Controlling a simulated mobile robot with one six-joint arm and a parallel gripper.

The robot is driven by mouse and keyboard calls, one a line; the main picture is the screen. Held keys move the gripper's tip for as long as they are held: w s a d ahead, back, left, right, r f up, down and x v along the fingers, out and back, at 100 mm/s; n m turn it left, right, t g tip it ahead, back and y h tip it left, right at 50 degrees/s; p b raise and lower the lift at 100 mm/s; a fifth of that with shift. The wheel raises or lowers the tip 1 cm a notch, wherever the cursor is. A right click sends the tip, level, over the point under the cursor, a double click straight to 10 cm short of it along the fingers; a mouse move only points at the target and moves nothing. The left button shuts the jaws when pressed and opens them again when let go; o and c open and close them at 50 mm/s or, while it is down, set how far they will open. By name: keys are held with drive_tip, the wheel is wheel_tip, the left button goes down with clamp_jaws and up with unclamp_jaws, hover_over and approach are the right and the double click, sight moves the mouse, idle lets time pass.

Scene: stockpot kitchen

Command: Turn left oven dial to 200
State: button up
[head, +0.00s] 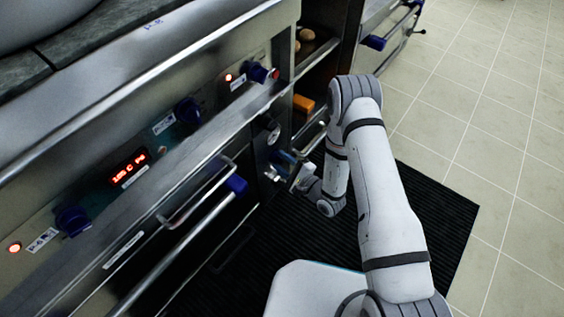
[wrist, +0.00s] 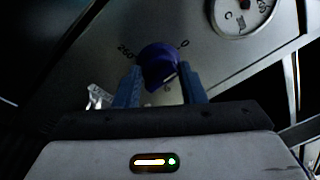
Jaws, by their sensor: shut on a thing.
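In the wrist view a dark blue dial (wrist: 158,62) sits on a metal panel, with "260" printed to its left and "0" to its right. Other marks around it are too dark to read. My gripper (wrist: 163,82) has its two blue fingers on either side of the dial and is shut on it. A small pale line shows on the dial's lower edge, but I cannot read its setting. In the head view my gripper (head: 289,166) is at the oven front below a round gauge (head: 272,131); the dial cannot be made out there.
The upper panel has several other blue knobs, including one at the near left (head: 72,220), and a red display (head: 129,166). Oven door handles (head: 200,195) stick out left of my gripper. Open tiled floor (head: 490,120) lies to the right, beside a black mat (head: 440,195).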

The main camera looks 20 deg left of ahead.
idle(0.3)
drive_tip(key=m+p, duration=0.1)
drive_tip(key=m, duration=0.3)
drive_tip(key=shift+r+g+p, duration=0.15)
drive_tip(key=shift+g+p, duration=0.15)
drive_tip(key=shift+w+d+m+g+y+p, duration=0.15)
drive_tip(key=shift+m+g+y+p, duration=0.3)
drive_tip(key=shift+m, duration=4.35)
drive_tip(key=shift+w+m+g+y+p, duration=0.2)
drive_tip(key=shift+m+g+p, duration=0.45)
drive_tip(key=shift+m, duration=4.15)
drive_tip(key=shift+w+d+m+g+y+p, duration=0.2)
drive_tip(key=shift+m+g+p, duration=0.3)
drive_tip(key=shift+m, duration=4.3)
drive_tip(key=shift+a, duration=0.15)
drive_tip(key=o, duration=1)
drive_tip(key=shift+s+g, duration=0.15)
drive_tip(key=shift+g, duration=0.15)
